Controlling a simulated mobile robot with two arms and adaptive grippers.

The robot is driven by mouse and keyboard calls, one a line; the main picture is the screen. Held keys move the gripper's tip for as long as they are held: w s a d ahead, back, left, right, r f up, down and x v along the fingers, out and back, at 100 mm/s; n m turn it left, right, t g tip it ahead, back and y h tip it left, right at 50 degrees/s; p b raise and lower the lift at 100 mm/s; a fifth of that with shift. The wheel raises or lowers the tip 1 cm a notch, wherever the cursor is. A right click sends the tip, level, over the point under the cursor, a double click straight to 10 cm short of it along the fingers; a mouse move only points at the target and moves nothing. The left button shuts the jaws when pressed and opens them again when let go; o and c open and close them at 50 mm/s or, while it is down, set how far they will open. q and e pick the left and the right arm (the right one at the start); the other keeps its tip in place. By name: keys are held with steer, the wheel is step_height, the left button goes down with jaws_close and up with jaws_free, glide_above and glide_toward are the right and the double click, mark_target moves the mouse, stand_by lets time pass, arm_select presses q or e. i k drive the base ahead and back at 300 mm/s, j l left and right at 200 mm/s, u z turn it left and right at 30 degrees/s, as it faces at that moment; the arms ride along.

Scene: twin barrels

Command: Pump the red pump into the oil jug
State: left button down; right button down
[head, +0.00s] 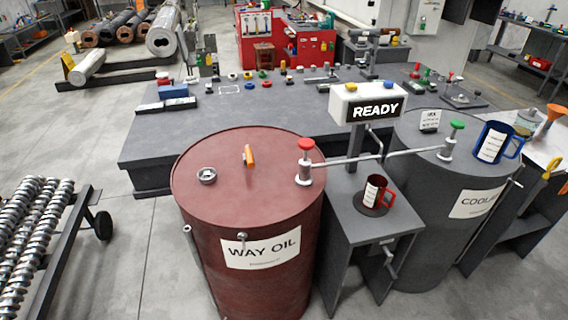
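The red pump (305,162), with a red knob on a pale stem, stands upright on the right side of the dark red WAY OIL barrel (220,180). Its thin spout reaches right toward the sign post. A dark jug with a red handle (374,191), apparently the oil jug, stands upright on a round dark pad on the grey stand between the barrels. The spout's end is above and behind the jug; I cannot tell whether it lines up with the jug's mouth. The jug's contents are hidden. Neither of my grippers is in view.
A READY sign (368,108) stands behind the jug. The grey COOLANT barrel (425,185) at right bears a green pump (453,138) and a blue jug (492,141). An orange item (249,155) and a cap (206,176) are on the red barrel. A grey workbench (240,113) stands behind.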

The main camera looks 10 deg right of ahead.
mark_target(305, 144)
steer(key=i+j, duration=0.1)
steer(key=j, duration=0.25)
steer(key=i+j, duration=0.1)
steer(key=j, duration=0.2)
steer(key=i+j, duration=0.1)
steer(key=j, duration=0.25)
steer(key=i+j, duration=0.1)
steer(key=j, duration=0.25)
steer(key=i+z, duration=0.05)
